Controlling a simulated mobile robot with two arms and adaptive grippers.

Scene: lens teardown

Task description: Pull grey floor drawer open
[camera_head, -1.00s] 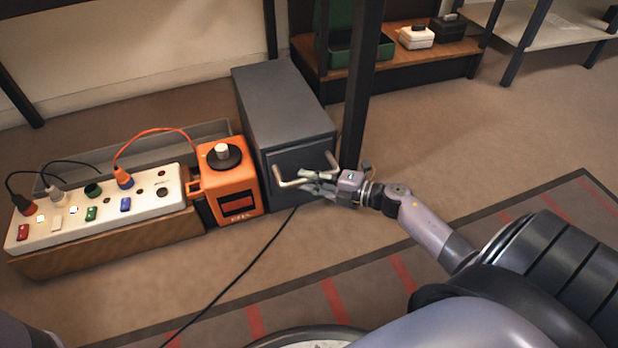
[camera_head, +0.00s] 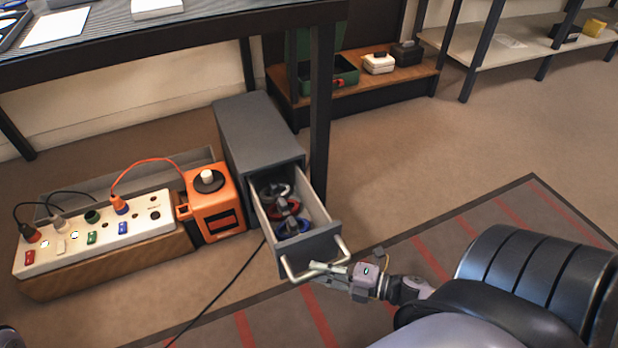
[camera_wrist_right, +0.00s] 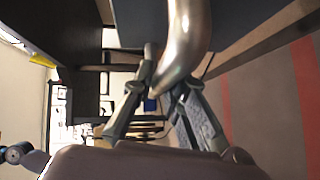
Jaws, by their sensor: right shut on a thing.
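The grey floor drawer unit (camera_head: 262,135) stands under the table. Its drawer front (camera_head: 308,250) is pulled well out, and the inside shows several ring-shaped items (camera_head: 288,207), some red and blue. The pale drawer handle (camera_head: 337,262) sticks out from the front. My right gripper (camera_head: 322,270) is at the handle and shut on it. In the right wrist view the metal handle (camera_wrist_right: 186,40) runs down between the two fingers (camera_wrist_right: 158,100) of that gripper. My left gripper is not in view.
An orange box (camera_head: 213,203) with a black knob stands left of the drawer unit, beside a white socket panel (camera_head: 95,232). A black cable (camera_head: 222,292) lies on the floor by the drawer. A dark table leg (camera_head: 321,120) stands right of the unit.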

